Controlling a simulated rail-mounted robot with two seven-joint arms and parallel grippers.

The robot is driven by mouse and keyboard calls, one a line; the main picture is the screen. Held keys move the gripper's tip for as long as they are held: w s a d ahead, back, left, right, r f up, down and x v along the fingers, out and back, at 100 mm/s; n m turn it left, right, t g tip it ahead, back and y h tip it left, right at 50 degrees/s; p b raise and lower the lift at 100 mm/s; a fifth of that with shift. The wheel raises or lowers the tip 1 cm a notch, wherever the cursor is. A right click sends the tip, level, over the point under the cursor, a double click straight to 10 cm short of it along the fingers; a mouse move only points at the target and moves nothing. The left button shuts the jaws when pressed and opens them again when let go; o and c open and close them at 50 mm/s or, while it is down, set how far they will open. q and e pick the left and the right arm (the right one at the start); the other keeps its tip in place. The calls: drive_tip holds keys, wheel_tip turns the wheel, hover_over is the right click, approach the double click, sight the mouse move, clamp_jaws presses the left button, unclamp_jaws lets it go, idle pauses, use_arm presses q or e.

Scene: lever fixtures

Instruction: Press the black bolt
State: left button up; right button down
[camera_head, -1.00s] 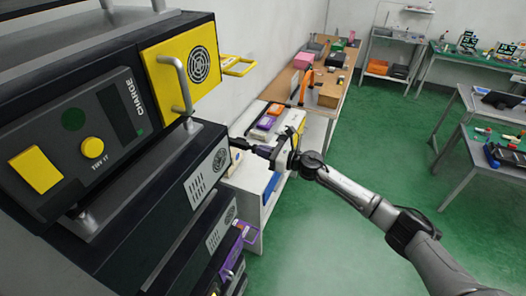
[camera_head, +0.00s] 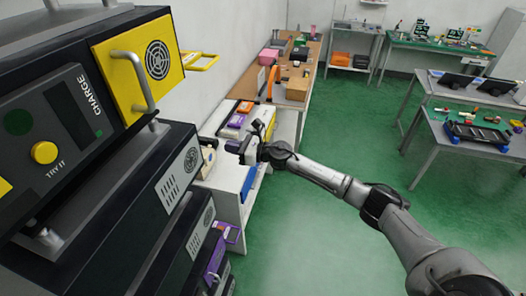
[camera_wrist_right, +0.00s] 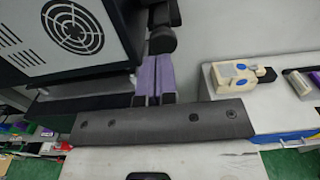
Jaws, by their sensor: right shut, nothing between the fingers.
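My right gripper (camera_head: 236,146) reaches in from the right beside the stacked black machines. Its purple fingers show together in the right wrist view (camera_wrist_right: 152,80), shut and empty. Beyond the fingertips in that view is a black rounded part (camera_wrist_right: 160,25) beside a machine's vented side; I cannot tell whether it is the black bolt or whether the fingers touch it. A cream device with a black end (camera_wrist_right: 240,75) lies on the white bench to the right. No black bolt is clearly identifiable in the head view. My left gripper is not in view.
The stacked machines (camera_head: 130,230) fill the left, with a yellow door and handle (camera_head: 140,65) above. The white bench (camera_head: 230,185) stands behind my gripper, holding several small items. Workbenches (camera_head: 470,130) are at the right. The green floor is clear.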

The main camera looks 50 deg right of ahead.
drive_tip(key=b+v, duration=0.4)
drive_tip(key=v, duration=0.7)
idle(0.5)
